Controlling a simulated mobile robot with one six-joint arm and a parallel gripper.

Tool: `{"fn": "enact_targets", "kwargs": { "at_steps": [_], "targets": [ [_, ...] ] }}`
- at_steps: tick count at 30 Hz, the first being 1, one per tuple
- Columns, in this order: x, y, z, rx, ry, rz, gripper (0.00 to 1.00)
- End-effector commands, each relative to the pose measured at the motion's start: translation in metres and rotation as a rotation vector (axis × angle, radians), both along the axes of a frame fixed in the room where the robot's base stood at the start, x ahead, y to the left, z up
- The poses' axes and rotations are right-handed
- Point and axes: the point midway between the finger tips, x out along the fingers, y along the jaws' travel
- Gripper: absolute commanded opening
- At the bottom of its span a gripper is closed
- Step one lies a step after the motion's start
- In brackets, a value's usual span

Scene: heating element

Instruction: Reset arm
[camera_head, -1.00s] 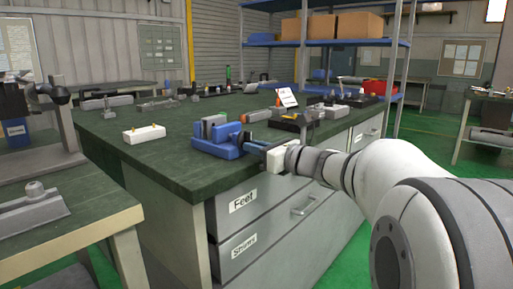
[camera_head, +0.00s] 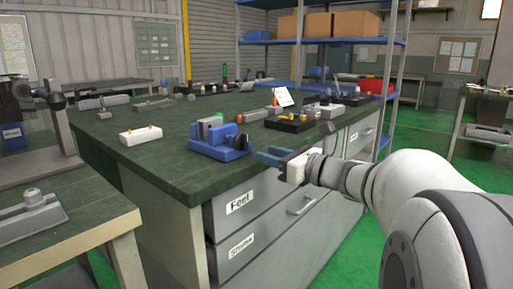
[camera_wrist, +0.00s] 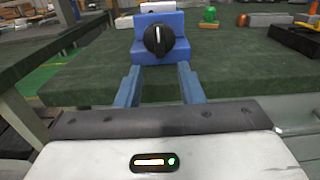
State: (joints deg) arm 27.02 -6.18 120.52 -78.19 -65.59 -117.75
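My gripper (camera_head: 266,158) is at the front edge of the green-topped workbench (camera_head: 185,180), above the drawers. In the wrist view its two blue fingers (camera_wrist: 158,82) are apart with nothing between them. Beyond the fingertips is a blue vise-like block (camera_wrist: 181,48) with a round black knob (camera_wrist: 158,39) facing me. In the head view this blue block (camera_head: 221,149) stands on the bench near its front corner, apart from my gripper.
A white block with yellow pins (camera_head: 140,135) lies left of the blue block. A black tray (camera_head: 289,122) and a small tilted sign (camera_head: 283,96) are behind. A second table (camera_head: 60,225) stands at the left.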

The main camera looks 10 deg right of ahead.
Motion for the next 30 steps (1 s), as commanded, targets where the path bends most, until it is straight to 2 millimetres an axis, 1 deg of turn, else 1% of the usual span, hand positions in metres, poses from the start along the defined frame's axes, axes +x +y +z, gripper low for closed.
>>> {"fn": "enact_targets", "kwargs": {
  "at_steps": [1, 3, 6, 14, 17, 20, 23, 24, 27, 30],
  "targets": [
    [-0.005, -0.005, 0.002, 0.0, 0.0, -0.004, 0.35],
    [-0.01, -0.008, 0.001, -0.001, 0.001, -0.002, 0.35],
    [-0.013, -0.01, 0.0, -0.001, 0.001, -0.001, 0.35],
    [-0.014, -0.01, -0.001, -0.001, 0.001, 0.001, 0.35],
    [-0.013, -0.01, 0.006, 0.016, 0.01, -0.014, 0.35],
    [-0.007, -0.013, 0.026, 0.088, 0.051, -0.073, 0.35],
    [0.0, -0.019, 0.055, 0.236, 0.133, -0.185, 0.35],
    [0.003, -0.023, 0.067, 0.313, 0.173, -0.239, 0.35],
    [0.007, -0.034, 0.092, 0.531, 0.276, -0.381, 0.35],
    [0.005, -0.044, 0.111, 0.761, 0.376, -0.517, 0.35]
  ]
}}
